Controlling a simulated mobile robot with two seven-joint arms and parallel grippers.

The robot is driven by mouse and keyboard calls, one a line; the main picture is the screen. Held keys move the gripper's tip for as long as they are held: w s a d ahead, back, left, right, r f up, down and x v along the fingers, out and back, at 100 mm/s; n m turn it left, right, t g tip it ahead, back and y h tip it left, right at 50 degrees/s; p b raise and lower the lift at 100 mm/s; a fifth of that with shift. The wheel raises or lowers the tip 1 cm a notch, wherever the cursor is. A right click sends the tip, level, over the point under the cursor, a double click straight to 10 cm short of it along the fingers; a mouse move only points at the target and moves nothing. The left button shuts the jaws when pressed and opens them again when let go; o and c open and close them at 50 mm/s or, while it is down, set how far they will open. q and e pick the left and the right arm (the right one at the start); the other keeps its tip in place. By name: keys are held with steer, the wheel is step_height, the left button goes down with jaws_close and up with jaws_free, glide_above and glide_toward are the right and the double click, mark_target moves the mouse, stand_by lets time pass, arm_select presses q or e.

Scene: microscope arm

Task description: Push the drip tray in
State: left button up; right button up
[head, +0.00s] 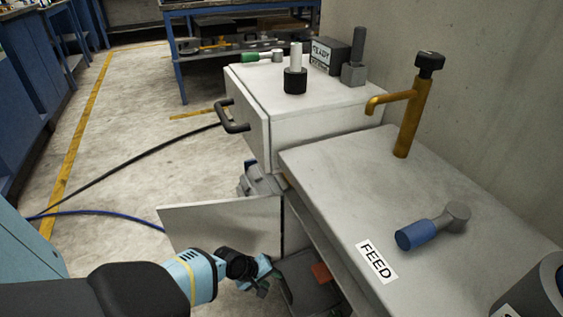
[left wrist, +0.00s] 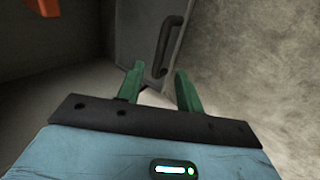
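A dark grey box-like tray (head: 305,290), which looks like the drip tray, sits low under the front edge of the bench in the head view. An orange-red piece (head: 321,272) shows at it, and an orange piece (left wrist: 45,6) also shows in the left wrist view. My left gripper (head: 264,279) is just left of the tray. In the left wrist view its green fingers (left wrist: 160,90) are apart with nothing between them. Beyond them is a grey panel (left wrist: 140,35) with a dark handle (left wrist: 167,45); I cannot tell whether this panel belongs to the tray. My right gripper is out of view.
An open grey door panel (head: 220,225) stands out left, just beyond my left gripper. The bench top (head: 340,175) carries a FEED label (head: 376,262), a blue-handled tool (head: 430,228) and a brass tap (head: 410,120). A white cabinet (head: 300,110) stands behind. Hoses cross the floor at left.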

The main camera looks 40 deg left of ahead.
mark_target(283, 283)
arm_select(q)
steer(key=b+x, duration=0.3)
steer(key=x, duration=0.3)
steer(key=shift+f, duration=0.1)
steer(key=shift+c, duration=0.5)
jaws_close()
